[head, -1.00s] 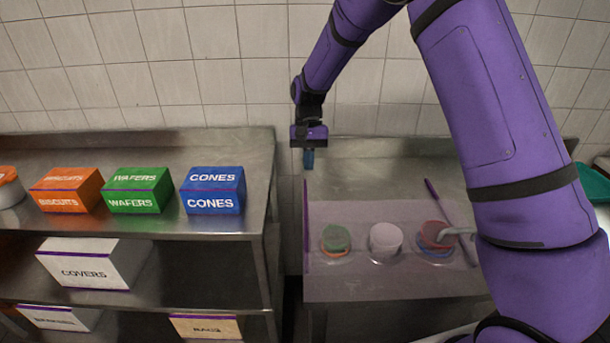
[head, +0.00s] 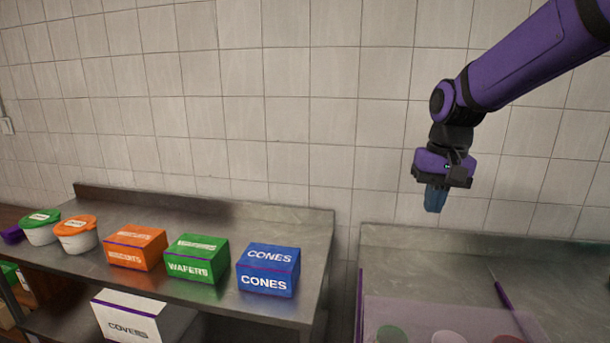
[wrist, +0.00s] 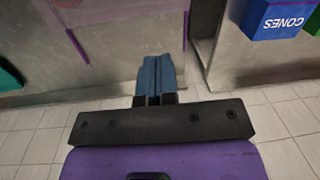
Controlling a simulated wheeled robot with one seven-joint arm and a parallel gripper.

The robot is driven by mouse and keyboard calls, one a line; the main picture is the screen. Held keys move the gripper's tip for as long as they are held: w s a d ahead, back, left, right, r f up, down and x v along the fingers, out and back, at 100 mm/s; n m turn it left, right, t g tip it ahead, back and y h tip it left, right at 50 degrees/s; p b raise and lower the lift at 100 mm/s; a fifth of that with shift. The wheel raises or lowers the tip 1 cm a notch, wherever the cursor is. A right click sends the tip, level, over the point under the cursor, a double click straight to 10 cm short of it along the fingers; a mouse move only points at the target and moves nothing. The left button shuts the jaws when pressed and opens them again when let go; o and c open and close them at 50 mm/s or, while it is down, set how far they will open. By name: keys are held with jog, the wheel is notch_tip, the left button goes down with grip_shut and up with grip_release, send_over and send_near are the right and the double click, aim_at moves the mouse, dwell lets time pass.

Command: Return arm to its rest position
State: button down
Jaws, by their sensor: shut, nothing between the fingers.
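My purple arm reaches in from the upper right in the head view. My gripper (head: 435,198) hangs from it with its blue fingers pointing down, above the right-hand metal counter and in front of the tiled wall. In the wrist view my gripper (wrist: 155,68) shows its two blue fingers pressed together with nothing between them. It touches nothing in view.
On the left counter (head: 215,212) stand an orange biscuits box (head: 135,247), a green wafers box (head: 197,259), a blue cones box (head: 268,270) and lidded tubs (head: 77,236).

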jog(key=s+d+r+t, duration=0.2)
jog(key=s+d, duration=0.1)
jog(key=s, duration=0.8)
jog(key=s+d+r+n+t+h, duration=0.1)
jog(key=s+d+r+t, duration=0.1)
jog(key=s, duration=0.9)
jog(key=shift+d+r+t, duration=0.4)
jog(key=shift+d+t, duration=0.2)
jog(key=shift+d, duration=0.1)
